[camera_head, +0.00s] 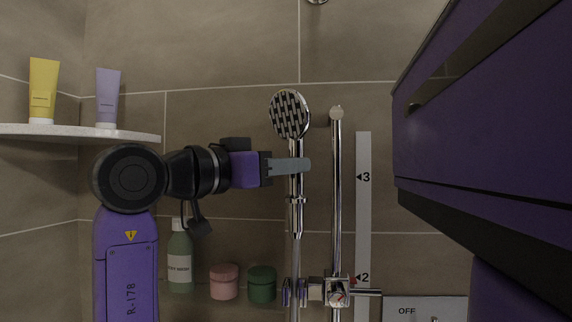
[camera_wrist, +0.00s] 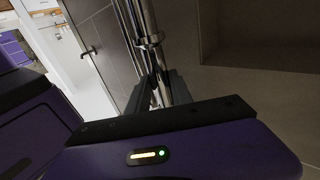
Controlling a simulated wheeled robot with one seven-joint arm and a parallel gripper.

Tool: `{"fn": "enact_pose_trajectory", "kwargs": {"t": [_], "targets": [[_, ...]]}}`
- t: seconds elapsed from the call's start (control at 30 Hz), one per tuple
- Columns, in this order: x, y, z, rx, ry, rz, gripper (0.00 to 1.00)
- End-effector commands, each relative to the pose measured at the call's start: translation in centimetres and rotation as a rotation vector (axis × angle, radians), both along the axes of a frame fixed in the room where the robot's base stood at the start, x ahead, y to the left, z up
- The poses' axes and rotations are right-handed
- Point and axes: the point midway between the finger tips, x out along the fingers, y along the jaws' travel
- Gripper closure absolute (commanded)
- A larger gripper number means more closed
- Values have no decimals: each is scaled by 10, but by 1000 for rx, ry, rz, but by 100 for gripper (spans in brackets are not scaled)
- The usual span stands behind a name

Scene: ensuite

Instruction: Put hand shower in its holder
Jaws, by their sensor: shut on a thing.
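The hand shower (camera_head: 289,115) is chrome with a dark-patterned head and stands upright, head at the top. My gripper (camera_head: 300,166) reaches in from the left and is shut on its handle just below the head. In the wrist view, my gripper's fingers (camera_wrist: 158,92) close around a chrome tube. The holder (camera_head: 294,292) is a chrome bracket on the wall rail (camera_head: 337,200), beside the "2" mark. The handle's lower end is above the holder, apart from it, and the hose runs down toward it. Whether the hose passes through or in front of the bracket is unclear.
A marked strip (camera_head: 363,200) is right of the rail. A corner shelf (camera_head: 80,133) at left holds a yellow tube (camera_head: 43,88) and a lilac tube (camera_head: 107,95). A bottle (camera_head: 180,255), a pink jar (camera_head: 223,283) and a green jar (camera_head: 262,283) stand below my arm.

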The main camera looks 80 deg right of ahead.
Motion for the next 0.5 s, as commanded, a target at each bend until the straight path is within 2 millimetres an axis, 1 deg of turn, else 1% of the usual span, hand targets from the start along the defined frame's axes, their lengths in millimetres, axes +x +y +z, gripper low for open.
{"fn": "enact_pose_trajectory", "kwargs": {"t": [0.33, 0.5], "targets": [[1, 1, -2, -1, -2, 2, 100], [1, 1, -9, -1, -2, 2, 100]]}}
